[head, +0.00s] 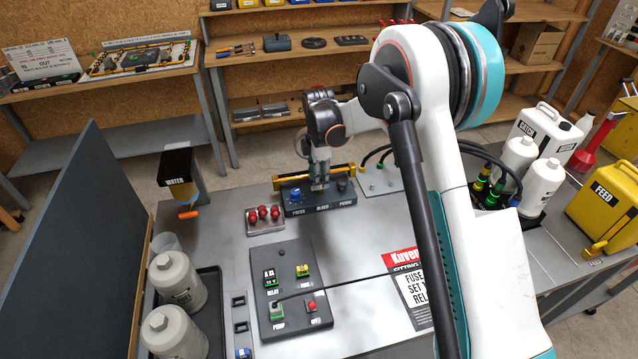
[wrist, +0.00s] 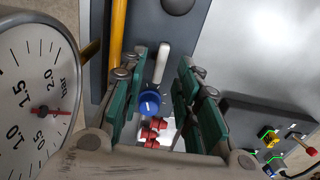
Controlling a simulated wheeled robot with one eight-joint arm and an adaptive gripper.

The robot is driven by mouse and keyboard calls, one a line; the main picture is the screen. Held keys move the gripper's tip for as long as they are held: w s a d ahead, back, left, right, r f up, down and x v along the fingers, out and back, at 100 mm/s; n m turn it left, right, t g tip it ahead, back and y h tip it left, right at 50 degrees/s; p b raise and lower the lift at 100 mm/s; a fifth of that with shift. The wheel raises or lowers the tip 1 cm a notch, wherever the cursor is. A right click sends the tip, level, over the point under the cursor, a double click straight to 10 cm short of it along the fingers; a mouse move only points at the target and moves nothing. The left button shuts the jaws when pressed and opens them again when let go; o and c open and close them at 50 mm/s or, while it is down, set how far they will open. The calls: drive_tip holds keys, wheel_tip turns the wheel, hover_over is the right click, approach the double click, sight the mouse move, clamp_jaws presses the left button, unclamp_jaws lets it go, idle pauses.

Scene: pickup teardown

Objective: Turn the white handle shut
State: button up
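The white handle (wrist: 162,62) shows in the wrist view as a short pale lever between my fingers, close to a blue knob (wrist: 150,103). My gripper (wrist: 163,58) is open, its green-padded fingers on either side of the handle with gaps showing. In the head view my gripper (head: 320,176) points down over the middle of the dark valve panel (head: 322,208), labelled PRESS, BLEED and PURGE. The blue knob (head: 296,195) is left of it there. The handle is hidden or too small to tell in the head view.
A yellow pipe (wrist: 118,32) and a round gauge (wrist: 35,95) are close by on the left in the wrist view. Red knobs (head: 263,214) sit in front of the panel. A relay box (head: 290,285) and grey bottles (head: 176,280) stand nearer.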

drive_tip(key=shift+f, duration=1.2)
clamp_jaws()
